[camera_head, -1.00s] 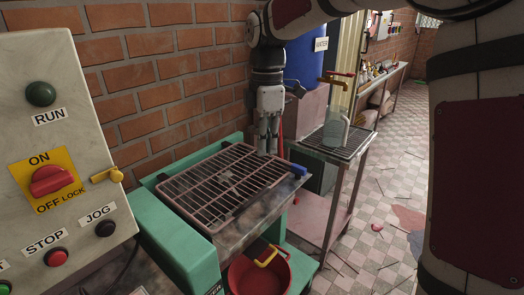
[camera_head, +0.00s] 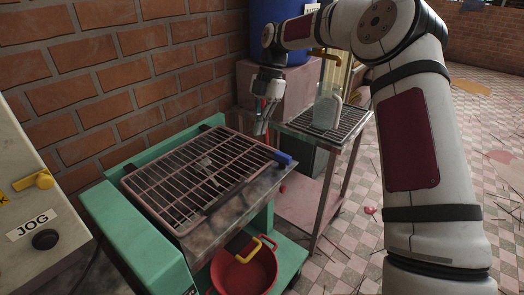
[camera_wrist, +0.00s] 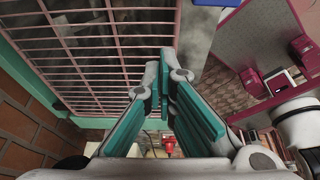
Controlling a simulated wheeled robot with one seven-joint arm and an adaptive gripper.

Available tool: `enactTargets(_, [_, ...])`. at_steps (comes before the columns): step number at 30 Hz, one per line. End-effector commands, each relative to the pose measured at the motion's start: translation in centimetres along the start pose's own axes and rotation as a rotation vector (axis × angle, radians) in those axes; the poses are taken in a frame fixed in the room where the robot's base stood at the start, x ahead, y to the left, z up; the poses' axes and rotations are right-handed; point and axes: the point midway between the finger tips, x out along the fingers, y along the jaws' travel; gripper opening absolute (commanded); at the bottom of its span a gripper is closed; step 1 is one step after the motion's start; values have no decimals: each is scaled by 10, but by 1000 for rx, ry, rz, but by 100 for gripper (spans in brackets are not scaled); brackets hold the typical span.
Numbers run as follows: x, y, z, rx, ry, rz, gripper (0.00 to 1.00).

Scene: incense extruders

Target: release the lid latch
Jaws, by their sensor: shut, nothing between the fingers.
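The lid is a pinkish wire grille (camera_head: 190,180) lying closed over the green machine's metal trough. A blue block (camera_head: 284,158), which looks like the latch, sits at the grille's right corner. My gripper (camera_head: 262,127) points down behind the grille's far right corner, above and slightly left of the blue block and apart from it. In the wrist view, my gripper (camera_wrist: 166,78) has its teal-padded fingers together and empty. The grille (camera_wrist: 95,50) fills the upper left there.
A side table (camera_head: 350,130) holds a translucent jug (camera_head: 327,105). The brick wall (camera_head: 120,75) runs along the left, with the control panel (camera_head: 30,210) at the near left. Tiled floor is open at right.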

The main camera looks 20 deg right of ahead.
Motion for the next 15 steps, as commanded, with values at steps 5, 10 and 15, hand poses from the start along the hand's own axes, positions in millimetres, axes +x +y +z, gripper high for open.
enactTargets(5, [2, 0, 0, 1, 0, -1, 0])
enactTargets(10, [19, -1, 0, 1, 2, -4, 0])
enactTargets(15, [51, -1, -1, 0, 3, -4, 0])
